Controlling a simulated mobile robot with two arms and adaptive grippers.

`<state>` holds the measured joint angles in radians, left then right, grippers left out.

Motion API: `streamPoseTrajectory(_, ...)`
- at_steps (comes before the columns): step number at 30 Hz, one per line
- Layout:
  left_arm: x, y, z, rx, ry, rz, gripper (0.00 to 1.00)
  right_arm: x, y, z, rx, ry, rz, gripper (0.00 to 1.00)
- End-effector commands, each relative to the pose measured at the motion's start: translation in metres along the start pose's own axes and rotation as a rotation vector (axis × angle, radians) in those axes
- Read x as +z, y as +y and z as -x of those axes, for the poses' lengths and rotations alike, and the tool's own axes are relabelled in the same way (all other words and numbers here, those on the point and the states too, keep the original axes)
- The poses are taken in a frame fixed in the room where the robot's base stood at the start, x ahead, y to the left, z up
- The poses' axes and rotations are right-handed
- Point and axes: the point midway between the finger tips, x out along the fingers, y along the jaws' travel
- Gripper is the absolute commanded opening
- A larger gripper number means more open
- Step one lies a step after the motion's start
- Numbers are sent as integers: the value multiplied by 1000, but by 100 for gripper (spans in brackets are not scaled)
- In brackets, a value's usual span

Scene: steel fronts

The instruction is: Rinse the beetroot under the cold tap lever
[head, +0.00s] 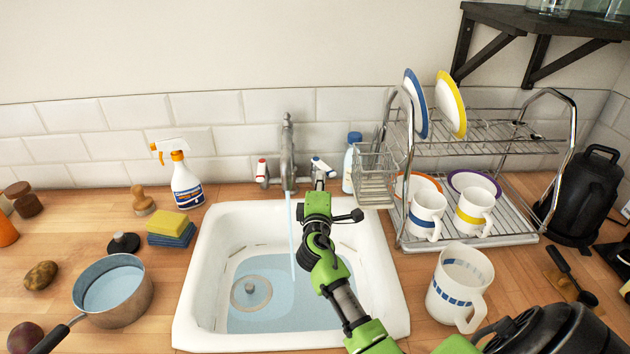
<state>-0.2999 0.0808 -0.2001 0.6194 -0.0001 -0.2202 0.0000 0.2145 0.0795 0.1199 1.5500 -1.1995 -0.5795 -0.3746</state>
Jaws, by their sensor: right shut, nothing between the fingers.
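The beetroot (24,338), dark purple and round, lies on the wooden counter at the lower left, partly cut by the picture edge. The tap (288,150) stands behind the white sink (193,290). A thin stream of water (292,235) falls from its spout into the basin. The cold tap lever (322,166), white with a blue mark, is on the tap's right. My right gripper (319,184) is shut and empty, right at this lever; I cannot tell if they touch. My left gripper is out of view.
A saucepan (113,290) holding water stands left of the sink, near a potato (41,275), sponges (170,228) and a spray bottle (186,182). A dish rack (470,240) and a jug (459,287) stand to the right. Water lies in the basin around the drain.

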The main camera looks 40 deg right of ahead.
Motion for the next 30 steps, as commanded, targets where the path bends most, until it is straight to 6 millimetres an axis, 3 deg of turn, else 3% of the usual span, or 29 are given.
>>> streamPoseTrajectory(10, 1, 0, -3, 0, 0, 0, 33, 13, 0, -4, 1, -1, 1, 0)
streamPoseTrajectory(30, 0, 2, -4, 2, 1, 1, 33, 14, 0, -5, 0, 0, 1, 0)
